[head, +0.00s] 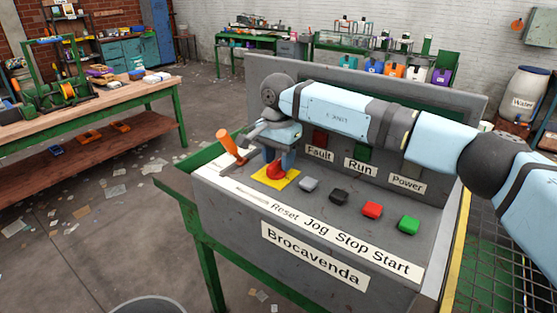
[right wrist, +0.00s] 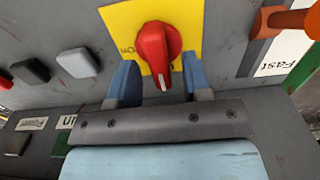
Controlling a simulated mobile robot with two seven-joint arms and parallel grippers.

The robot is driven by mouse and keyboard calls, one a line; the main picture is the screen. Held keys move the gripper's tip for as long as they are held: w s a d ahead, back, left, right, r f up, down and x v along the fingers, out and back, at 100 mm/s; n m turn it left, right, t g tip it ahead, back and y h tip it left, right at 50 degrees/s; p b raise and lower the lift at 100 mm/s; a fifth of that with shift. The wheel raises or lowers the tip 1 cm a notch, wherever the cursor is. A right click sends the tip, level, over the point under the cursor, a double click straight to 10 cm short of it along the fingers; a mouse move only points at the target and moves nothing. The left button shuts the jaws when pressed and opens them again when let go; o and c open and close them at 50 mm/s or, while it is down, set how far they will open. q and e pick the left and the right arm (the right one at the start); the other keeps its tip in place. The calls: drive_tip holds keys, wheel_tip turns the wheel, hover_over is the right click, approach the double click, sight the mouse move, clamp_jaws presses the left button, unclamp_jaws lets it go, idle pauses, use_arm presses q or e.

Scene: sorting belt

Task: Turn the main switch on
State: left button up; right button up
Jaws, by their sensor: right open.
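The main switch is a red rotary knob (head: 275,172) on a yellow plate (head: 289,182) at the left end of the grey control panel. In the right wrist view the knob (right wrist: 157,50) has a white mark on its end, which faces my gripper. "On" is printed on the plate (right wrist: 118,22) left of the knob. My right gripper (head: 279,161) is open, just above the knob. In the right wrist view its blue fingers (right wrist: 158,76) stand one on each side of the knob, with gaps visible. My left gripper is not in view.
An orange-handled lever (head: 230,146) stands just left of the switch. Grey, black, red (head: 372,210) and green (head: 409,224) buttons run to the right. The upright panel with Fault, Run (head: 361,167) and Power labels rises behind. A workbench (head: 120,95) stands at the left.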

drive_tip(key=shift+f, duration=0.45)
drive_tip(key=shift+c, duration=0.4)
clamp_jaws()
